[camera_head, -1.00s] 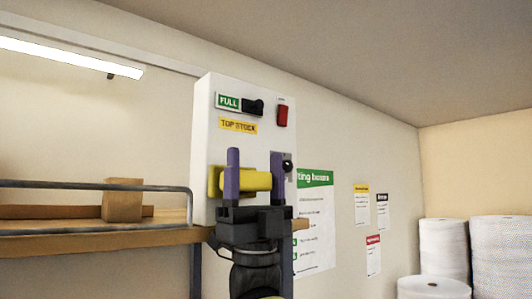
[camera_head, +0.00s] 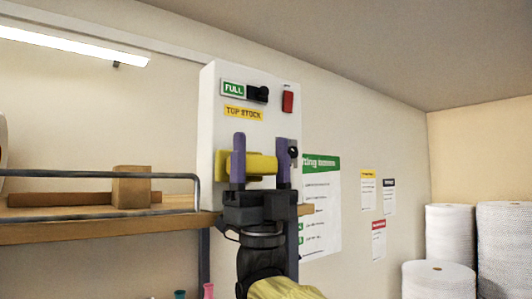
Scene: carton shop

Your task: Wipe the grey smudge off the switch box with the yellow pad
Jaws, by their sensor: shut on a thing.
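The white switch box (camera_head: 207,130) stands upright in the middle of the view. Its front carries a green FULL label (camera_head: 233,88), a black knob (camera_head: 258,94), a red switch (camera_head: 288,101) and a yellow TOP STOCK label (camera_head: 243,113). My gripper (camera_head: 261,160) is in front of the box's lower half, its two purple fingers shut on the yellow pad (camera_head: 262,165). The pad lies level between the fingers and sticks out a little on the left. I cannot tell whether it touches the box. No grey smudge shows; the pad and gripper hide part of the front.
A wooden shelf (camera_head: 100,232) with a metal rail (camera_head: 90,174) and a small carton (camera_head: 131,187) is at the left. Posters (camera_head: 322,210) hang on the wall to the right. White rolls (camera_head: 438,280) stand at the far right.

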